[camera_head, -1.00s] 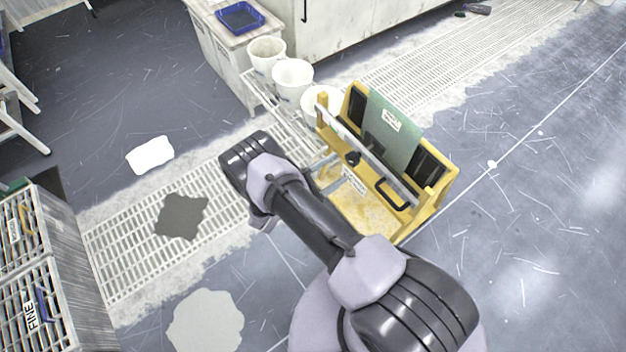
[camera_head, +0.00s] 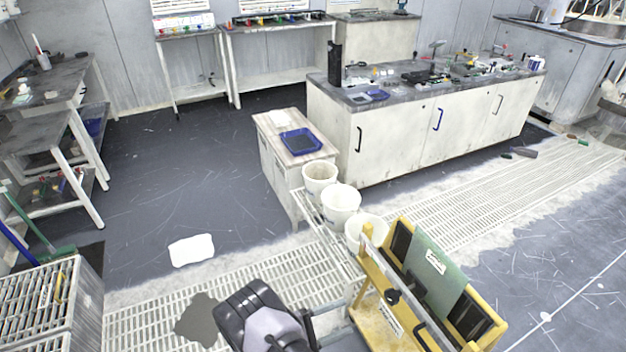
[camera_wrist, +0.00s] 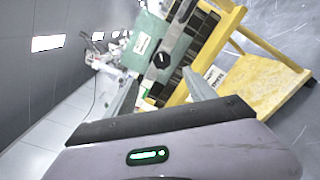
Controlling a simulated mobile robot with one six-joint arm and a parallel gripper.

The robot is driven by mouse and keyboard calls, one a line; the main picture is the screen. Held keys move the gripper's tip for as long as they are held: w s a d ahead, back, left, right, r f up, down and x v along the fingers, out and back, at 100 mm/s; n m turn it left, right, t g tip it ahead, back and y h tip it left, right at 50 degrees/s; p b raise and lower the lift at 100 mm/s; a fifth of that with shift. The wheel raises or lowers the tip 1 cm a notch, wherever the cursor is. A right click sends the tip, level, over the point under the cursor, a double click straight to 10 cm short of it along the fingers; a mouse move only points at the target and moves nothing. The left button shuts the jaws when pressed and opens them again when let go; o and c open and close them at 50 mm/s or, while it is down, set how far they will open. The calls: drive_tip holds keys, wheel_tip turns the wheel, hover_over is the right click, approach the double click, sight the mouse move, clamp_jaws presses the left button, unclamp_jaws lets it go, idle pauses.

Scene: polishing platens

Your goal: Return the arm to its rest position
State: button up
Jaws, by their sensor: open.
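My arm (camera_head: 262,322) shows at the bottom of the head view, left of the yellow stand; its lower part is cut off by the frame. My gripper (camera_wrist: 160,74) is not visible in the head view. In the wrist view its two grey fingers are spread apart, with nothing held between them. Beyond the fingers are the yellow stand (camera_wrist: 262,88) and the green plate (camera_wrist: 176,42) on it. In the head view the yellow stand (camera_head: 488,326) and its upright green plate (camera_head: 436,272) are at lower right.
White buckets (camera_head: 341,204) stand in a row behind the stand. A small cabinet (camera_head: 283,178) bears a blue tray (camera_head: 301,141). A long white bench (camera_head: 390,140) stands beyond. A slatted crate (camera_head: 38,305) is at lower left. Open floor (camera_head: 190,180) lies at left.

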drive_tip(key=s+d+r+m+g+y, duration=0.15)
drive_tip(key=r+m+g+y, duration=0.25)
drive_tip(key=r, duration=0.7)
drive_tip(key=s+d+r+m+g+y, duration=0.1)
drive_tip(key=d+r+m+g+y, duration=0.2)
drive_tip(key=r, duration=0.8)
drive_tip(key=s+a+r+m+t+y, duration=0.2)
drive_tip(key=s+r+y, duration=0.4)
drive_tip(key=r, duration=0.3)
drive_tip(key=s+a+r+m+t+y, duration=0.3)
drive_tip(key=s+r+m+t+y, duration=0.2)
drive_tip(key=s+r+m, duration=0.2)
drive_tip(key=shift+s+a+r+t+y, duration=0.3)
drive_tip(key=shift+s+r+y, duration=0.1)
drive_tip(key=shift+s+r, duration=0.65)
